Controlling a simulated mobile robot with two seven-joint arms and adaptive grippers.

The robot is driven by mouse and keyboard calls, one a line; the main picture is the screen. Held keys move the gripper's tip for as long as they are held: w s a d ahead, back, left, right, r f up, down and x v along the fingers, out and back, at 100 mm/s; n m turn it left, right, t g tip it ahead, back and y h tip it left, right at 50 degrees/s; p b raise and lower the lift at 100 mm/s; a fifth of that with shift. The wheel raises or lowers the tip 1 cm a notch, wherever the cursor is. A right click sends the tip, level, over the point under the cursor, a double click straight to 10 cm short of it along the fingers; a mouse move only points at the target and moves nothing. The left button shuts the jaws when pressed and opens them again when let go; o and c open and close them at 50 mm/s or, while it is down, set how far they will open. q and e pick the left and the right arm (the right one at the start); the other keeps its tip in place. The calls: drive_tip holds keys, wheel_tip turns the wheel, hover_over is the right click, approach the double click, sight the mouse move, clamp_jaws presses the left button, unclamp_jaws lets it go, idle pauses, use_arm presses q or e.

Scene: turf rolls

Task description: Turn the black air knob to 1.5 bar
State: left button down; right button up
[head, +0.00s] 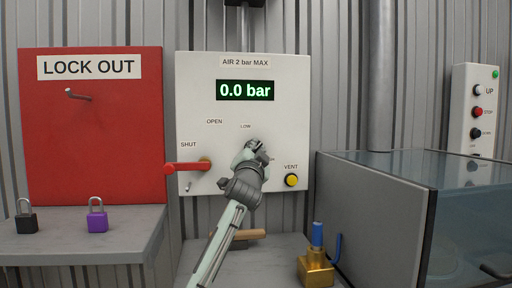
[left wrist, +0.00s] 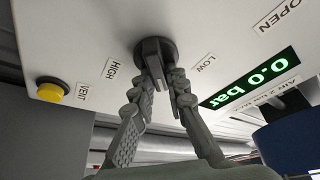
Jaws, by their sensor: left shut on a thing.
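The black air knob (left wrist: 154,47) is on the white air panel (head: 205,75), between the LOW and HIGH labels in the left wrist view. My left gripper (left wrist: 165,78) is shut on the knob's grip bar, one finger on each side. In the head view the left gripper (head: 257,151) covers most of the knob. The green display (head: 245,90) reads 0.0 bar; it also shows upside down in the left wrist view (left wrist: 258,82). My right gripper is in neither view.
A red lever (head: 187,167) points left below SHUT. A yellow VENT button (head: 291,180) is right of my gripper. A glass-topped cabinet (head: 375,215) stands at right. Below are a brass piece with a blue top (head: 316,265) and a wooden handle (head: 245,234). Padlocks sit left.

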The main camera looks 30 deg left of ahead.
use_arm(q)
drive_tip(key=m+h, duration=0.1)
drive_tip(key=m, duration=0.1)
drive_tip(key=m+g+h, duration=0.1)
drive_tip(key=m, duration=0.4)
drive_tip(key=shift+w+d+f+m+g+h, duration=0.1)
drive_tip(key=shift+d+f+m+g+h, duration=0.05)
drive_tip(key=shift+f+m+g+h, duration=0.2)
idle(0.4)
drive_tip(key=c, duration=1.5)
unclamp_jaws()
drive_tip(key=shift+r, duration=0.1)
drive_tip(key=shift+c, duration=0.2)
drive_tip(key=v, duration=1.2)
